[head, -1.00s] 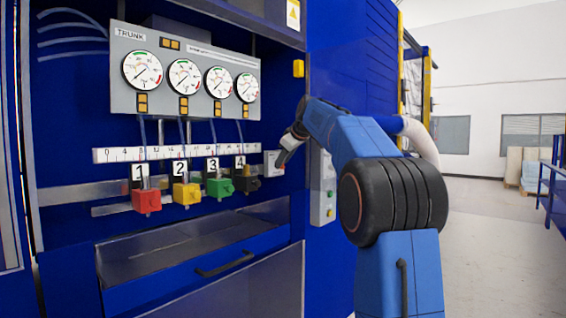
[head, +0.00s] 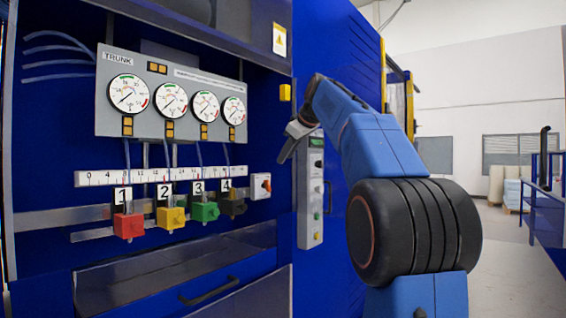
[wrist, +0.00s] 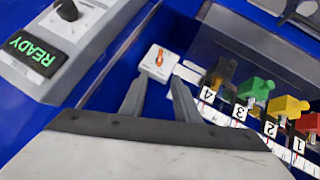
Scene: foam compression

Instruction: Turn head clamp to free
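A small white box with an orange-red lever (head: 260,186), which looks like the head clamp, sits at the right end of the ruler. It also shows in the wrist view (wrist: 155,64), just beyond my fingertips, with the lever lying slightly slanted across its face. I cannot read any markings on it. My gripper (head: 284,156) hangs up and to the right of the box in the head view. In the wrist view my gripper (wrist: 159,88) has its two fingers apart with nothing between them. The fingers appear clear of the lever.
Red (head: 128,226), yellow (head: 171,218), green (head: 205,211) and black (head: 233,205) clamps line the rail below the ruler (head: 150,177). The gauge panel (head: 170,95) is above. A grey control box (wrist: 62,40) reading READY stands beside the white box. Open floor lies right.

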